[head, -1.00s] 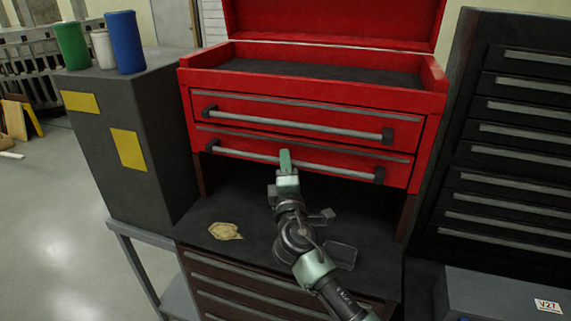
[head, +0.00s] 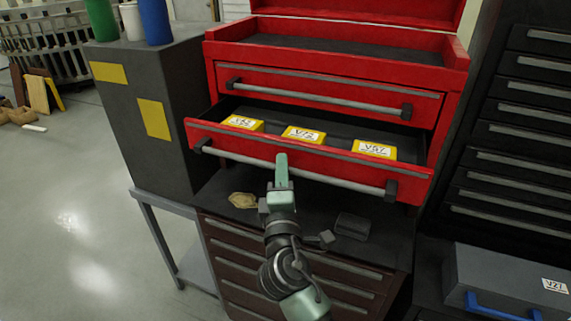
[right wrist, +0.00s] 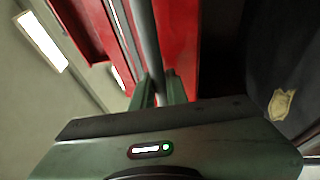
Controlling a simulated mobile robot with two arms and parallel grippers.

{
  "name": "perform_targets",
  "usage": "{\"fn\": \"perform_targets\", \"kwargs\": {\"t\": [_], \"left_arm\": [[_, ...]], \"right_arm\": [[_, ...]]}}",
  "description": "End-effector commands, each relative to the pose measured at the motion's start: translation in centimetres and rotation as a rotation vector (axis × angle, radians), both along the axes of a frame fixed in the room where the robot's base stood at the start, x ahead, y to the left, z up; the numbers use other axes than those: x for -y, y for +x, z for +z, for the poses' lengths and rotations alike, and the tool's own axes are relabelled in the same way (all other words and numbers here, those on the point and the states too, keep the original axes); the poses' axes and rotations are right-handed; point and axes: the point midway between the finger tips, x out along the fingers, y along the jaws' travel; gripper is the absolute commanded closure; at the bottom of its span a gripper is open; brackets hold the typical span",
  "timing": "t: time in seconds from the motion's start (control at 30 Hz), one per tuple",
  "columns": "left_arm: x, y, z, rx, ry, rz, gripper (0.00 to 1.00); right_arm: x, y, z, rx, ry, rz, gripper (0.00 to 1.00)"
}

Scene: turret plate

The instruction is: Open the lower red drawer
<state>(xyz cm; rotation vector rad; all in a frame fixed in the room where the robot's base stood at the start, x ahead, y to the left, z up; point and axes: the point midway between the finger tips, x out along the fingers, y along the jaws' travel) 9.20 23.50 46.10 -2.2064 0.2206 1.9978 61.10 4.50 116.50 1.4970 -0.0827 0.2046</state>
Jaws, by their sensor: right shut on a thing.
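The lower red drawer (head: 310,150) of the red tool chest is pulled out and its inside shows. It holds yellow boxes with white labels: a left one (head: 243,123), a middle one (head: 303,135) and a right one (head: 375,151). My right gripper (head: 281,160) is at the middle of the drawer's grey bar handle (head: 330,179). In the right wrist view its fingers (right wrist: 160,92) are shut around the bar (right wrist: 146,45). The upper red drawer (head: 325,94) is closed. My left gripper is not in view.
A dark cabinet (head: 165,120) with yellow patches stands at the left, cylinders on top. Below the drawer, a dark worktop holds a crumpled tan cloth (head: 243,200) and a dark block (head: 352,226). A grey box with a blue handle (head: 502,312) is at lower right.

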Motion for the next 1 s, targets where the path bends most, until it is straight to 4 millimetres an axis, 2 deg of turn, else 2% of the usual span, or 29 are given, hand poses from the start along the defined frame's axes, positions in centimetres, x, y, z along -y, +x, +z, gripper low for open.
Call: {"fn": "perform_targets", "kwargs": {"t": [0.27,0.3,0.67,0.77,1.0], "left_arm": [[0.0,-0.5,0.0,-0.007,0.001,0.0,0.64],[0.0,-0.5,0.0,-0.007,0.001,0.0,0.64],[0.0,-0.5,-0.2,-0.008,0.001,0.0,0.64],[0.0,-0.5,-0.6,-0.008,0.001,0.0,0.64],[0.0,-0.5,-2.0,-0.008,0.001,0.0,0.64]], "right_arm": [[0.0,0.0,-0.1,-0.002,0.0,0.001,1.0],[0.0,0.0,-0.1,-0.002,0.0,0.001,0.77],[0.0,-0.3,-0.2,-0.001,0.001,0.001,0.77],[0.1,-1.3,-0.6,-0.001,0.002,0.001,0.77],[0.5,-5.4,-1.4,-0.003,0.003,0.001,0.77]]}}
